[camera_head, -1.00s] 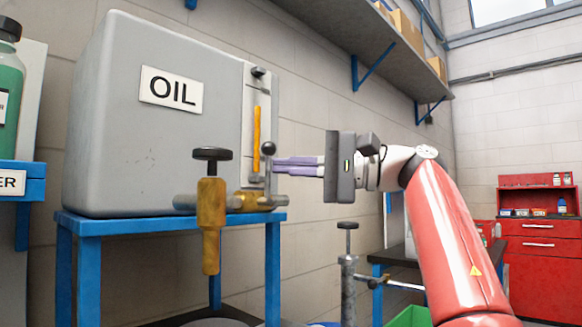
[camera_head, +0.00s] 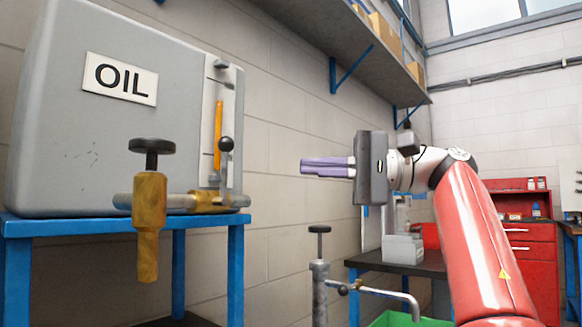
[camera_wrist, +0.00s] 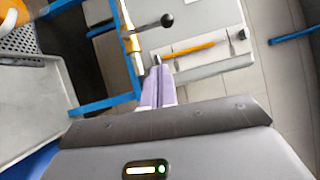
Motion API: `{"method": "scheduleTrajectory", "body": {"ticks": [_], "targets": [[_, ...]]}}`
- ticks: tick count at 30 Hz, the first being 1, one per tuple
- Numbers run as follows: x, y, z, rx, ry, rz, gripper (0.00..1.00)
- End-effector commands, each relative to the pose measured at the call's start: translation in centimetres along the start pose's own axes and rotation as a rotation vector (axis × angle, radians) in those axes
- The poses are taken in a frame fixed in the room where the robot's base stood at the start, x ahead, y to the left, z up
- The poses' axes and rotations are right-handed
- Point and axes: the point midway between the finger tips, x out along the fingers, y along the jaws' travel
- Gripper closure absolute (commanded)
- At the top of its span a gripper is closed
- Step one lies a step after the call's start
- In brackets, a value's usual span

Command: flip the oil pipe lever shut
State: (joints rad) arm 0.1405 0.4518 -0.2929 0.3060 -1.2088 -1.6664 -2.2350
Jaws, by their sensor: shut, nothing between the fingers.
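The grey oil tank (camera_head: 90,130) with an OIL label stands at left on a blue stand (camera_head: 120,228). The lever (camera_head: 226,150), a thin metal stem with a dark ball on top, stands upright at the pipe's right end. In the wrist view the lever's dark ball (camera_wrist: 167,20) and stem lie just beyond my fingertips. My gripper (camera_head: 304,167) is shut and empty, with its purple fingers pointing left, to the right of the lever and apart from it. The fingers also show in the wrist view (camera_wrist: 159,88).
A brass valve with a black knob (camera_head: 151,148) hangs at the stand's front. An orange level strip (camera_head: 217,135) is on the tank front. A metal pipe with a tap (camera_head: 320,275) rises below my gripper, near a green bin (camera_head: 405,319). A shelf (camera_head: 330,40) runs above.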

Motion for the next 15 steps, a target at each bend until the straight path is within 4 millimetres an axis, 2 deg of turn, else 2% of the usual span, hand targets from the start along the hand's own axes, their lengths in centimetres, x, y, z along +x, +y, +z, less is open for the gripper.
{"method": "scheduleTrajectory", "body": {"ticks": [3, 6, 15], "targets": [[-1.6, -0.1, -0.1, 0.001, 0.002, 0.000, 1.00], [-2.2, -0.1, 0.0, 0.001, 0.001, 0.000, 1.00], [-2.5, 0.0, 0.0, 0.000, -0.001, 0.001, 1.00]]}}
